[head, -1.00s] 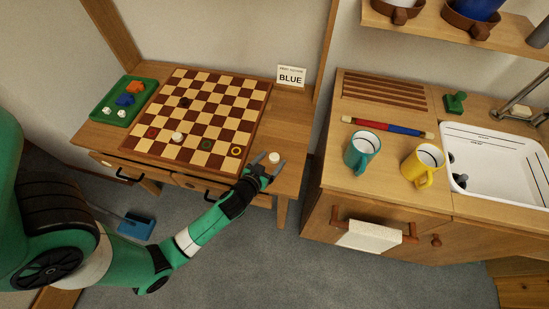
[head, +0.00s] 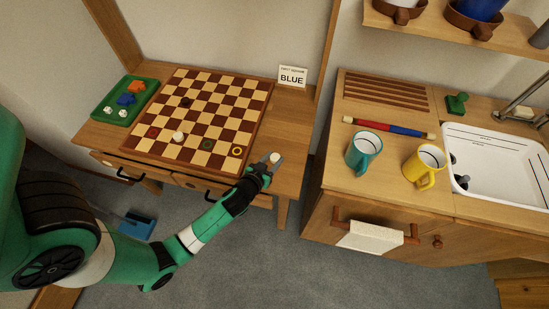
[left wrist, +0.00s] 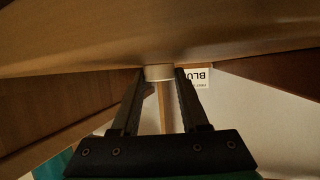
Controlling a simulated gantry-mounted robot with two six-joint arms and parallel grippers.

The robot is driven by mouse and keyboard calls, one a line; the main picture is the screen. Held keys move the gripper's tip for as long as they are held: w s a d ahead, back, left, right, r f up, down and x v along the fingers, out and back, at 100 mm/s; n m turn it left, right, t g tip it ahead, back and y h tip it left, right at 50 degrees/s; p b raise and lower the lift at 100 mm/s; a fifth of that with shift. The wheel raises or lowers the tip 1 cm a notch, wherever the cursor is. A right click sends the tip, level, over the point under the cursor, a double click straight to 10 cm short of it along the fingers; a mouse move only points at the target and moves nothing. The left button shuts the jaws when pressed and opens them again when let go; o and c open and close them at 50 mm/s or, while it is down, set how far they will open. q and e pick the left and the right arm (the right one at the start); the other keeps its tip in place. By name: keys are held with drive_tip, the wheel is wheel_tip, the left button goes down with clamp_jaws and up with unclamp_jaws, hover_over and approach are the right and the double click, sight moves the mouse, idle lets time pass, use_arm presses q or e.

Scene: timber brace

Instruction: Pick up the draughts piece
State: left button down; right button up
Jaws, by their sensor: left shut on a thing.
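A white draughts piece (head: 275,157) is between the fingertips of my left gripper (head: 270,160), just right of the board near the table's front edge. In the left wrist view the pale piece (left wrist: 159,72) sits between the two dark fingers, and the gripper (left wrist: 160,76) is shut on it. I cannot tell whether the piece still touches the tabletop. Another white piece (head: 178,137) and a black piece (head: 186,102) stand on the chequered board (head: 200,120). My right gripper is not in view.
A green tray (head: 104,121) with orange and blue items and white dice lies left of the board. A sign reading BLUE (head: 292,77) stands behind it. On the right counter are a teal mug (head: 363,152), a yellow mug (head: 424,166) and a sink (head: 495,165).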

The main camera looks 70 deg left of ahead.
sight(273, 160)
use_arm(q)
drive_tip(key=shift+r, duration=0.1)
drive_tip(key=shift+r+p, duration=0.3)
wheel_tip(273, 160, up, 3)
drive_tip(key=shift+f+p, duration=0.2)
drive_tip(key=shift+p, duration=0.7)
drive_tip(key=s+d+r+p, duration=0.7)
drive_tip(key=s+d+r, duration=0.2)
drive_tip(key=d, duration=0.1)
drive_tip(key=shift+s+d+r, duration=0.15)
drive_tip(key=shift+d+r, duration=0.1)
drive_tip(key=shift+r, duration=0.05)
